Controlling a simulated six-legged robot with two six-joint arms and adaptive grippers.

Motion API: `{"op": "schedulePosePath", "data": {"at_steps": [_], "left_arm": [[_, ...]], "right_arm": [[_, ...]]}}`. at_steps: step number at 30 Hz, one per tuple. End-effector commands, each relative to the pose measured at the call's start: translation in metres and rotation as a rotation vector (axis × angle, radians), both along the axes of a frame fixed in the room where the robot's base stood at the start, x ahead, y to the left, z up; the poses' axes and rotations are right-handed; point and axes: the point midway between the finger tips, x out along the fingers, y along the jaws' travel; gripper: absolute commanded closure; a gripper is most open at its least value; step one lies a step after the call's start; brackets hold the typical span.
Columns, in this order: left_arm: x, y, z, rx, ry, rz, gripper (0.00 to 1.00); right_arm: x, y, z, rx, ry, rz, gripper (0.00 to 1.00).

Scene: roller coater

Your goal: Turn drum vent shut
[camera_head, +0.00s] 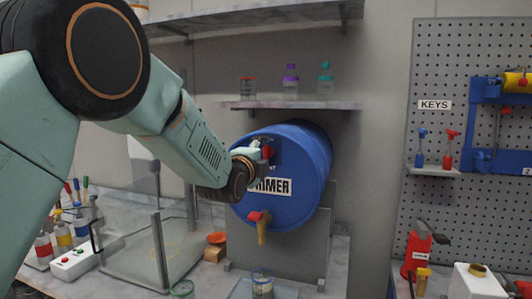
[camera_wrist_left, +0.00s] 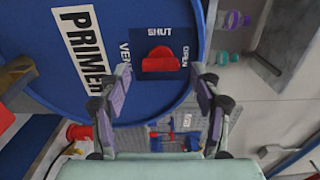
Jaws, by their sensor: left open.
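The blue drum (camera_head: 305,165), labelled PRIMER, lies on its side with its round face towards me. Its red vent knob (camera_head: 268,151) is high on that face, partly hidden by my gripper. In the left wrist view the knob (camera_wrist_left: 162,60) sits on a dark plate (camera_wrist_left: 183,37) marked SHUT at the top and OPEN at the right, with VENT to the left. My left gripper (camera_wrist_left: 163,82) is open; its fingers stand either side of the knob, with visible gaps. In the head view the gripper (camera_head: 258,150) is at the vent. My right gripper is out of view.
A tap with a red handle (camera_head: 259,216) sticks out low on the drum face. A shelf (camera_head: 290,105) with several bottles hangs just above the drum. A pegboard (camera_head: 455,120) is at the right. Bottles and jars stand on the bench below.

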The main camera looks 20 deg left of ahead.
Motion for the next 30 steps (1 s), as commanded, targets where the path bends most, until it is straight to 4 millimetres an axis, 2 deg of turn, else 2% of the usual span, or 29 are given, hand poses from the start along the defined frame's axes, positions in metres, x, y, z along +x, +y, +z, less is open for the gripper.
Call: {"op": "schedulePosePath", "data": {"at_steps": [6,17,30], "left_arm": [[0.018,-0.002,0.000,-0.001,0.000,0.000,0.36],[0.021,-0.003,0.000,0.000,0.000,0.000,0.36],[0.021,-0.002,0.000,-0.001,0.001,0.000,0.72]], "right_arm": [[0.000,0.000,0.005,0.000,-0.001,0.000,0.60],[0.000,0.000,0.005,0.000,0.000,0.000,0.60],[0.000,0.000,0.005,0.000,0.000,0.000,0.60]]}}
